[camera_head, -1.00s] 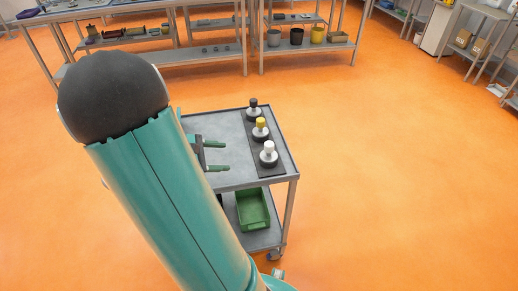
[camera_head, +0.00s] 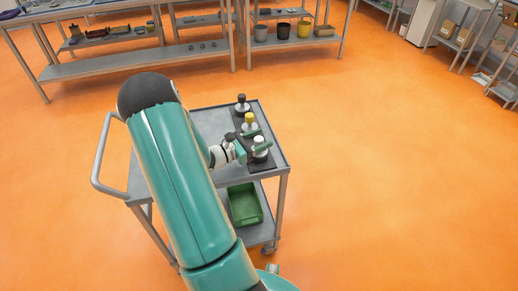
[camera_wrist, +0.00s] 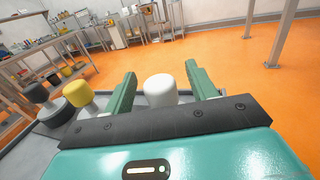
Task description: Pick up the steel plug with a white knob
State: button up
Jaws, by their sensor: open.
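The steel plug with a white knob (camera_head: 260,142) stands upright at the near end of a dark strip on the cart top. In the wrist view its white knob (camera_wrist: 160,90) shows between the two green fingers of my gripper (camera_wrist: 160,82). My gripper, also in the head view (camera_head: 252,140), is open, with a finger on either side of the knob and gaps visible. The plug's lower body is hidden in the wrist view. A plug with a yellow knob (camera_head: 249,119) and one with a black knob (camera_head: 241,99) stand behind it in the row.
The grey cart (camera_head: 272,120) has a green bin (camera_head: 244,203) on its lower shelf and a handle (camera_head: 97,165) at the left. Workbenches with shelves (camera_head: 140,60) stand at the back. The orange floor to the right is clear.

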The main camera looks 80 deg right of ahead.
jog(key=shift+x, duration=0.85)
jog(key=c, duration=1.2)
jog(key=shift+r, duration=0.1)
